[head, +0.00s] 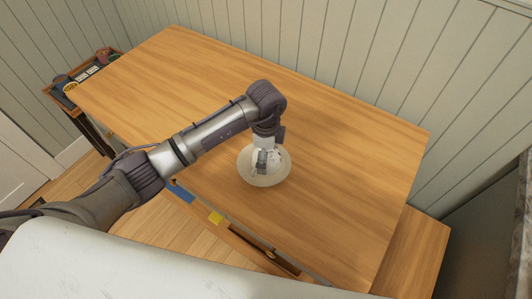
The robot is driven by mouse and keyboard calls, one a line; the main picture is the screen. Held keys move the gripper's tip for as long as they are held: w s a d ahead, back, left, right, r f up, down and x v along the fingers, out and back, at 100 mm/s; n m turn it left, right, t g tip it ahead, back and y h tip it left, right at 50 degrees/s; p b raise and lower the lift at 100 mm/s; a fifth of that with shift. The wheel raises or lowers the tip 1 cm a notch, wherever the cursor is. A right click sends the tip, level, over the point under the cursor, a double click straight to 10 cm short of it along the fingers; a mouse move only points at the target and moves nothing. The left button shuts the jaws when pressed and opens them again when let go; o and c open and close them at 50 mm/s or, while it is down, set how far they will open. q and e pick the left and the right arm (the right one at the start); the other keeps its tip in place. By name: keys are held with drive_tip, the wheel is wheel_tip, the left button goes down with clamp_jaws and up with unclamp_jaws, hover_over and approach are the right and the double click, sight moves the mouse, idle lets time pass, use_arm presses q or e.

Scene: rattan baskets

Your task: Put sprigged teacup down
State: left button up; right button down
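My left arm reaches in from the left over the wooden table (340,150). My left gripper (264,168) points down at a pale round dish-like thing (273,181) on or just above the tabletop, near the front edge. The gripper and wrist cover much of its middle. A whitish shape within its rim may be the sprigged teacup, but no sprig pattern can be made out. Whether the fingers are shut on it cannot be told. My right gripper is not in view.
The tabletop around the dish is bare. Below the front edge is an open drawer or shelf (262,249) with a yellow item (215,217) and a blue item (180,192). A tray with small items (83,76) stands beyond the left end. Panelled walls lie behind.

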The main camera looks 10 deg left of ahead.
use_arm(q)
drive_tip(key=shift+r, duration=0.1)
drive_tip(key=shift+r, duration=0.2)
wheel_tip(320, 180, up, 11)
drive_tip(key=shift+f+b, duration=0.2)
drive_tip(key=shift+b, duration=0.95)
drive_tip(key=shift+r, duration=0.6)
